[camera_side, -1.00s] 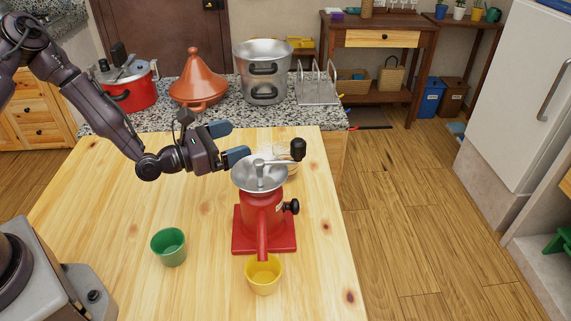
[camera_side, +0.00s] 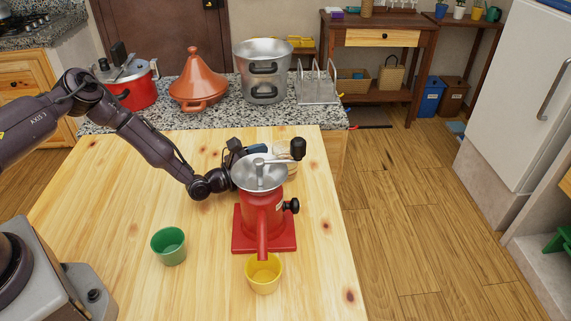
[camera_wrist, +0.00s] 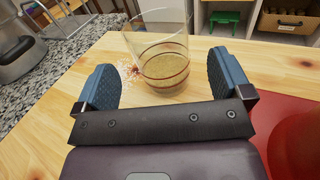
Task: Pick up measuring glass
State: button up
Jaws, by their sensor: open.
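The measuring glass (camera_wrist: 162,66) is a clear tumbler with brownish contents in its lower part. In the wrist view it stands on the wooden table just ahead of my gripper (camera_wrist: 165,80), roughly between the two blue fingertips. My gripper is open and nothing is held. In the side view the glass (camera_side: 282,154) is mostly hidden behind the red grinder, with only a part of it showing. My gripper (camera_side: 256,149) is also partly hidden there, low behind the grinder's metal bowl.
The red grinder (camera_side: 262,215) with its crank stands in front of my gripper. A yellow cup (camera_side: 263,275) and a green cup (camera_side: 168,247) stand nearer the front. A granite counter (camera_side: 210,116) with pots lies behind. The table's left part is clear.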

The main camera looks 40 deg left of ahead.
aim_at(285, 157)
jog(key=shift+x, duration=2.35)
jog(key=shift+r, duration=0.1)
jog(key=c, duration=1.1)
notch_tip(285, 157, up, 11)
jog(key=a+m+h, duration=0.1)
jog(key=a+h, duration=0.1)
jog(key=s+m+g+h, duration=0.2)
jog(key=s+d+f+m+g+h, duration=0.1)
jog(key=s+m+g+h, duration=0.3)
jog(key=s+g, duration=0.1)
jog(key=shift+d+f+h, duration=0.15)
jog(key=shift+d+h, duration=0.25)
